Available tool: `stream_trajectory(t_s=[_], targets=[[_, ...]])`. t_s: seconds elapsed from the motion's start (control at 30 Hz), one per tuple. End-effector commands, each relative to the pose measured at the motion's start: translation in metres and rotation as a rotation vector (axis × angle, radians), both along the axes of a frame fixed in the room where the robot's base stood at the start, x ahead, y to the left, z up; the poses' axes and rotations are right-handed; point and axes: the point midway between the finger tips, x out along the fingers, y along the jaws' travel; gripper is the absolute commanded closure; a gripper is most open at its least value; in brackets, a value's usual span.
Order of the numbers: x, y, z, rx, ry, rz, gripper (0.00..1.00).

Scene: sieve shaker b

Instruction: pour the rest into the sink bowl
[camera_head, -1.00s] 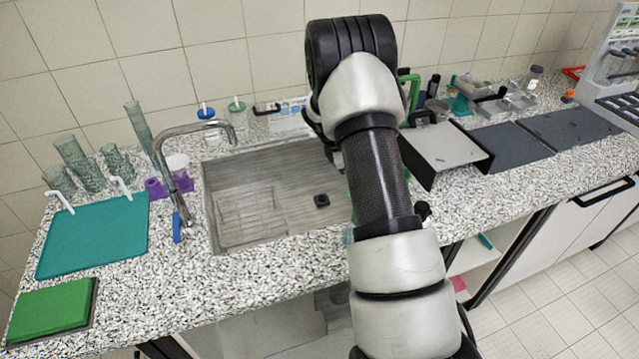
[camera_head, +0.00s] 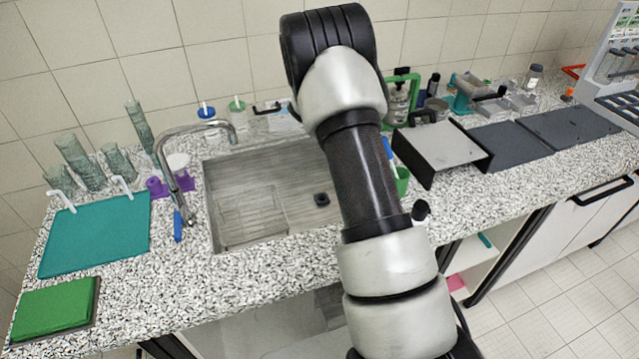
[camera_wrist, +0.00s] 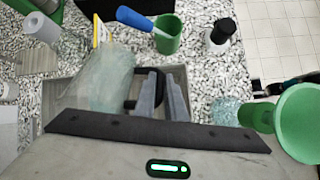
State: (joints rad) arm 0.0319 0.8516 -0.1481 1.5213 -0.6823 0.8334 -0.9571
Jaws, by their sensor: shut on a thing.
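In the wrist view my gripper (camera_wrist: 163,95) is shut on the dark handle (camera_wrist: 130,92) of a translucent, pale greenish vessel (camera_wrist: 108,78). The vessel's contents cannot be made out. Part of the grey sink bowl (camera_wrist: 60,92) shows below and left of the vessel. In the head view the steel sink bowl (camera_head: 240,178) is set in the speckled counter, with a dark square drain and the tap (camera_head: 165,165) at its left. My arm covers the sink's right part, and my gripper and the vessel are hidden behind it there.
A green cup (camera_wrist: 167,42) with a blue-handled tool stands near the sink. A black-capped bottle (camera_wrist: 218,36) and a green funnel-like piece (camera_wrist: 296,122) lie to its right. A metal-topped black stand (camera_head: 440,147) is right of the sink. A teal mat (camera_head: 95,235) lies left.

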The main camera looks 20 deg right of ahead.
Motion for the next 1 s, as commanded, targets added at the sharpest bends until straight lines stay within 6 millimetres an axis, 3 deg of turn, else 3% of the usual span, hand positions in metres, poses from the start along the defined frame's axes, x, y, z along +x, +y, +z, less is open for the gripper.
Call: stream_trajectory(t_s=[1.0], targets=[[0.0011, 0.0031, -0.0046, -0.132, 0.007, -0.004, 1.0]])
